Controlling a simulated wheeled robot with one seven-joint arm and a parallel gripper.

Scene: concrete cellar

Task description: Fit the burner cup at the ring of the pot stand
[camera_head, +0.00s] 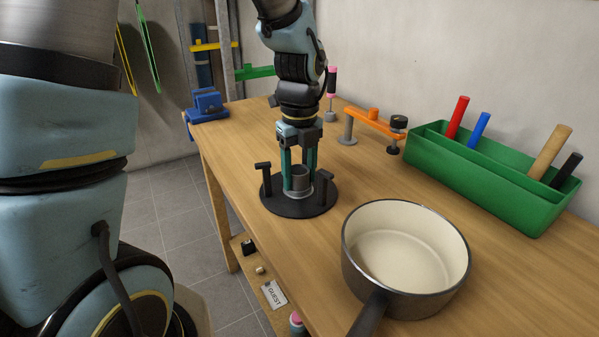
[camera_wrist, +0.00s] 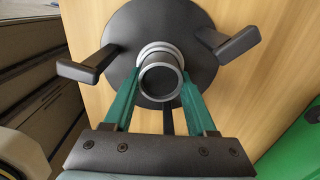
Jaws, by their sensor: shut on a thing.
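The pot stand (camera_head: 275,205) is a dark round plate with upright arms on the workbench. It also shows in the wrist view (camera_wrist: 205,75). The burner cup (camera_head: 301,176) is a grey hollow cylinder at the middle of the stand, and its open round end faces the wrist camera (camera_wrist: 161,83). A light ring (camera_head: 299,193) shows around its lower end. My gripper (camera_head: 300,184) points down over the stand, its two green fingers shut on the cup from both sides. I cannot tell whether the cup is seated in the ring or just above it.
A dark pan (camera_head: 400,300) with a cream inside stands close to the right. A green tray (camera_head: 490,195) holds upright coloured handles. An orange clamp (camera_head: 372,121) and a blue vise (camera_head: 207,105) stand farther back. The stand's arms rise close around my fingers.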

